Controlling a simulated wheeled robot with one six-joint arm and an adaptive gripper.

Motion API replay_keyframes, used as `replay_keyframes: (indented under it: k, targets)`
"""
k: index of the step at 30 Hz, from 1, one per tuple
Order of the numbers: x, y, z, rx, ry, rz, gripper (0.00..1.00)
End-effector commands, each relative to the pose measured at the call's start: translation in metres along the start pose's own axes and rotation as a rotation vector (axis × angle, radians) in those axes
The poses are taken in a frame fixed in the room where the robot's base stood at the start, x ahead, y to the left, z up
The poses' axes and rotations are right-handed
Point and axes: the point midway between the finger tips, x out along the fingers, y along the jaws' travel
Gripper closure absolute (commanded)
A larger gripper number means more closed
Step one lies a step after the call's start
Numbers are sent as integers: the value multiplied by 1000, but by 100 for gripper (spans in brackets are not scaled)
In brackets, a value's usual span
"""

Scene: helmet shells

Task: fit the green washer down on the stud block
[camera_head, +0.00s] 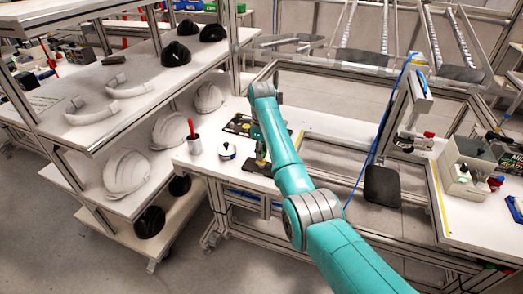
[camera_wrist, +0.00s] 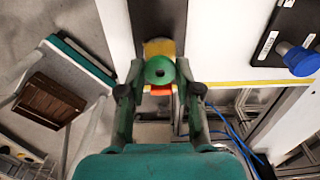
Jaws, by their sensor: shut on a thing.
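My gripper (camera_wrist: 160,72) shows in the wrist view with its two green fingers closed on the sides of the green washer (camera_wrist: 160,70). The washer is a round disc with a small dark hole at its middle. Yellow (camera_wrist: 160,47) and orange parts show behind and around the washer, probably the stud block; its stud is hidden. I cannot tell whether the washer touches it. In the head view, my gripper (camera_head: 261,151) is low over the left part of the white bench, above a dark plate, and the washer is too small to make out there.
A white cup with a red-handled item (camera_head: 194,145) and a round white-and-dark object (camera_head: 226,151) stand left of my gripper. A dark tray (camera_head: 238,125) lies behind. Shelves with white helmet shells (camera_head: 126,171) stand further left. A blue knob (camera_wrist: 300,61) is at the wrist view's right.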

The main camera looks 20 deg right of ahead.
Motion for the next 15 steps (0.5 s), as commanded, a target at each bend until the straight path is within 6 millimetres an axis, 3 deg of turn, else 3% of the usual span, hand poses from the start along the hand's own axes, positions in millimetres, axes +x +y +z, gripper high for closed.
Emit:
replay_keyframes:
  k: [15]
  targets:
    - [11, 0, 0, 0, 0, 0, 80]
